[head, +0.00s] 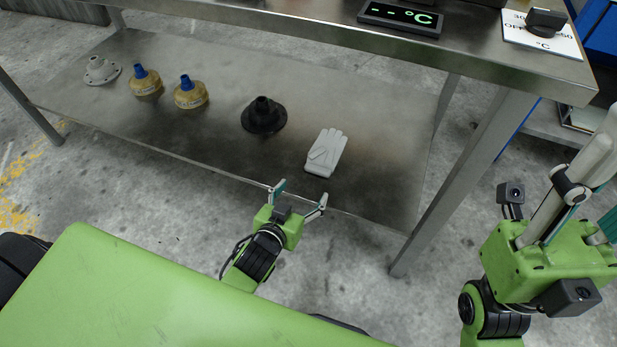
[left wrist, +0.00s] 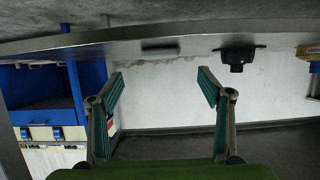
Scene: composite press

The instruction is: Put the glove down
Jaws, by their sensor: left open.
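A pale grey glove (head: 325,154) lies flat on the lower metal shelf (head: 370,120), near its front edge. My left gripper (head: 300,196) is open and empty, just in front of the shelf edge and nearer to me than the glove, apart from it. In the left wrist view, which looks upside down, the open fingers (left wrist: 162,88) have nothing between them. The glove shows there as a low grey shape (left wrist: 160,49) on the shelf. My right gripper (head: 575,195) is at the right edge of the head view, partly cut off; its opening is unclear.
A black flanged part (head: 264,116) stands left of the glove. Two yellowish parts with blue tops (head: 190,94) and a grey flanged part (head: 101,71) stand farther left. The upper tabletop (head: 330,32) overhangs the shelf's back. A table leg (head: 465,180) rises at right.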

